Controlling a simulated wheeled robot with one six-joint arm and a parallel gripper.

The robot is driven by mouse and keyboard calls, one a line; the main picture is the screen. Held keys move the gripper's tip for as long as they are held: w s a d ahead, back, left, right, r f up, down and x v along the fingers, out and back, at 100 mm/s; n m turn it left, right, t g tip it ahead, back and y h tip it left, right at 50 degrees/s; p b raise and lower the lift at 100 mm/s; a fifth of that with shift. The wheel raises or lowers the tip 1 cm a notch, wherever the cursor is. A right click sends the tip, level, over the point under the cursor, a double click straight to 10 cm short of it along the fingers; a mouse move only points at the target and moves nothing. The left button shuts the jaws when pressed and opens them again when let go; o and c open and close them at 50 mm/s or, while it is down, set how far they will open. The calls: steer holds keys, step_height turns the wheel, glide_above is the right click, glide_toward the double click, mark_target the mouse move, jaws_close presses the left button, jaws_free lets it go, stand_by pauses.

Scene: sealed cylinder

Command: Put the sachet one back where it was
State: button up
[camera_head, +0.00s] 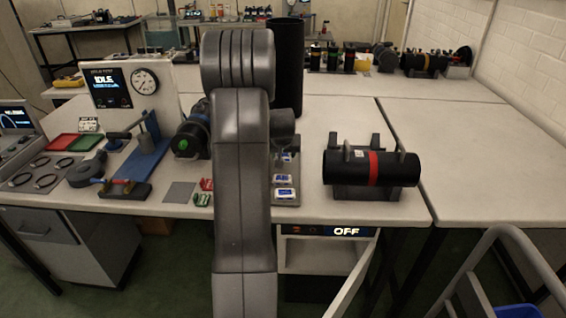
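Several small white and blue sachets lie in a row on a grey strip right of my arm; the nearest sachet (283,195) and the one behind it (283,179) show clearly. Another blue and white piece behind them is partly covered. I cannot tell which is sachet one. My arm stands upright across the middle of the view. The end of my wrist shows just right of it, above the row; my fingers cannot be made out.
A black cylinder with a red band (373,168) lies on a cradle at the right. A tall black tube (287,65) stands behind my arm. A gauge panel (124,82), a blue press (141,158) and red and green trays fill the left.

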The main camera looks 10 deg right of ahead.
steer(key=shift+f, duration=1.95)
steer(key=shift+f, duration=0.2)
steer(key=o, duration=0.7)
steer(key=shift+o, duration=0.2)
steer(key=shift+r, duration=0.15)
steer(key=shift+r, duration=0.15)
steer(key=v, duration=1.2)
